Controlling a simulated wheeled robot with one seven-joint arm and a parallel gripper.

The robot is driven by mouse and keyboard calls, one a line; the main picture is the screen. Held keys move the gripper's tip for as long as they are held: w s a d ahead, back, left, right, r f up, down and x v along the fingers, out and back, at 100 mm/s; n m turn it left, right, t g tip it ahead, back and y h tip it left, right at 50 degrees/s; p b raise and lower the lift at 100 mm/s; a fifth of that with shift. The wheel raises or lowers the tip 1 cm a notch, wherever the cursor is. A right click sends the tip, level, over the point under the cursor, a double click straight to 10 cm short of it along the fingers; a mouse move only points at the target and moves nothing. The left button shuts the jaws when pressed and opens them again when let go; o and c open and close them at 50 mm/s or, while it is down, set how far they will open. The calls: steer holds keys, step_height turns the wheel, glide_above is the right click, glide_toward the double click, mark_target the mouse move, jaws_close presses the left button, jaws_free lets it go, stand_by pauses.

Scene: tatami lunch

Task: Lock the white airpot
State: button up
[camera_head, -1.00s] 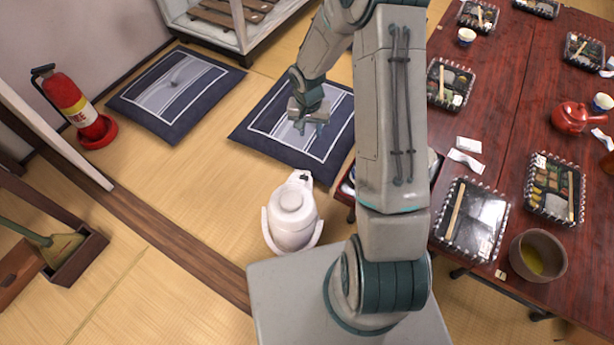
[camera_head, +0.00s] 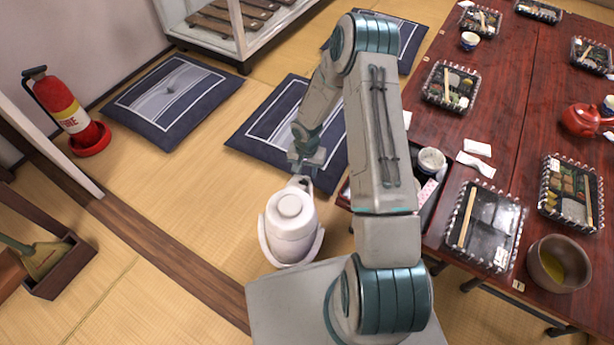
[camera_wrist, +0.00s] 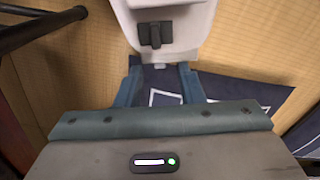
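The white airpot (camera_head: 290,228) stands upright on the tatami, left of the low table, with its handle lowered around its front. The wrist view shows its white spout end (camera_wrist: 165,15) with a dark latch-like part (camera_wrist: 155,35) on it. My gripper (camera_head: 306,172) is just behind the airpot's spout end in the head view. In the wrist view its two fingers (camera_wrist: 160,84) are apart with nothing between them, just short of the dark part. I cannot tell whether a finger touches the airpot.
The red-brown table (camera_head: 480,130) on the right holds bento boxes, a red teapot (camera_head: 580,120) and a bowl (camera_head: 558,264). A dark tray (camera_head: 432,190) is close to my arm's right. Navy cushions (camera_head: 172,100) lie behind. Open tatami is left of the airpot.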

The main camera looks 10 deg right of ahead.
steer(key=shift+f, duration=1)
jaws_close()
steer(key=shift+w+a+b, duration=0.2)
steer(key=shift+w+a, duration=0.15)
steer(key=shift+a, duration=0.25)
steer(key=shift+w+a+b, duration=0.15)
steer(key=shift+w+a, duration=0.15)
steer(key=shift+a, duration=0.3)
jaws_free()
steer(key=shift+r, duration=0.15)
step_height(320, 180, up, 14)
steer(key=p, duration=0.5)
steer(key=shift+f, duration=0.2)
